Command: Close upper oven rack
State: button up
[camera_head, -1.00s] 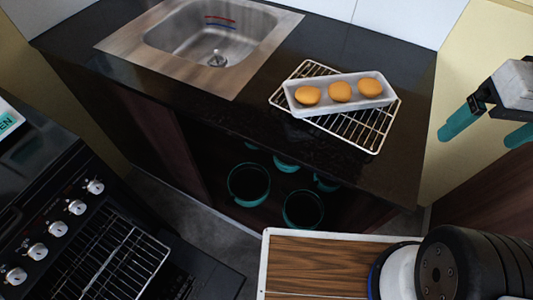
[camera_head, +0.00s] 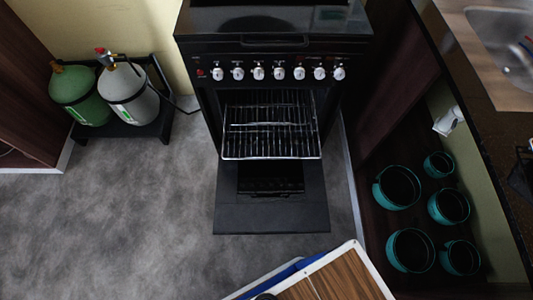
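The black oven (camera_head: 200,110) stands at the top middle of the head view, with a row of white knobs on its front. Its door (camera_head: 270,215) is folded down flat toward the floor. A wire rack (camera_head: 270,142) sticks out of the oven's opening, its front bar reaching out over the door. The rack looks empty. How many racks are inside the dark cavity is hard to tell. My gripper is not in view.
Gas bottles, one green (camera_head: 80,95) and one grey (camera_head: 125,95), stand on a black stand at left. Teal pots (camera_head: 397,187) sit in the open cupboard at right. Grey floor (camera_head: 140,220) is clear left of the oven. My wood-topped base shows at the bottom.

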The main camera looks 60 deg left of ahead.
aim_at(295, 158)
jog(key=u, duration=2.75)
jog(key=k, duration=0.75)
jog(key=z, duration=0.65)
jog(key=i, duration=1)
jog(key=k, duration=1.15)
jog(key=u, duration=0.4)
jog(key=i, duration=0.75)
jog(key=u, duration=0.65)
